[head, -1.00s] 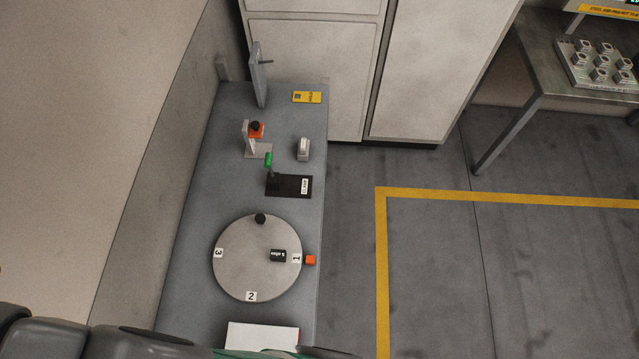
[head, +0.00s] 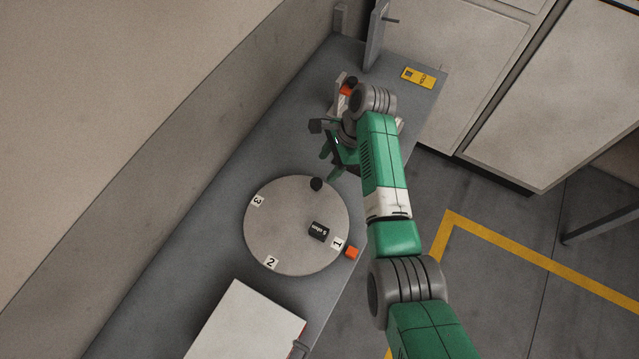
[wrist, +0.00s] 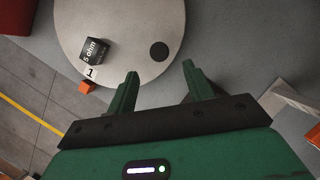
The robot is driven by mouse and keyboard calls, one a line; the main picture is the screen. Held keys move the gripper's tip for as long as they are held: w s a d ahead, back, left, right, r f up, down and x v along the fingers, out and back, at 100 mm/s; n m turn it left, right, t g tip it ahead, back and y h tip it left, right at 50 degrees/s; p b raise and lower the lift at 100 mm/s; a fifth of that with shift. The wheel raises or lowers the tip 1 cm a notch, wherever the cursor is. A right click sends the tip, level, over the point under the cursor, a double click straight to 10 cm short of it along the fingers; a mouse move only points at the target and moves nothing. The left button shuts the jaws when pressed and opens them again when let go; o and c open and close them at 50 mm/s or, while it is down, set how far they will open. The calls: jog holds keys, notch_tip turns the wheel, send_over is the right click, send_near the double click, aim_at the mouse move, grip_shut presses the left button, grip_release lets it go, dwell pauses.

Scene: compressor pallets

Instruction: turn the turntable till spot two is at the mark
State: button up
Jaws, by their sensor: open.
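The turntable (head: 280,215) is a round grey disc on the bench with labels 1 (head: 337,243), 2 (head: 271,262) and 3 (head: 258,201). Label 1 faces the orange mark (head: 351,252) at the disc's edge; label 2 is on the near side. A black knob (head: 316,184) stands near the far rim. A black "5 ohm" block (head: 319,231) sits on the disc by label 1. My gripper (wrist: 160,70) is open and empty. In the wrist view the knob (wrist: 159,51) shows just ahead, between the fingertips' lines, seemingly not touched.
A white box (head: 245,325) stands on the bench nearer than the disc. Behind my gripper are a stand with an orange part (head: 347,90), a grey upright panel (head: 376,38) and a yellow tag (head: 418,78). A wall borders the bench's left side.

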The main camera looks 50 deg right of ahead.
aim_at(316, 182)
jog(key=b+x, duration=0.1)
jog(key=x, duration=0.7)
grip_shut()
jog(key=shift+b, duration=0.3)
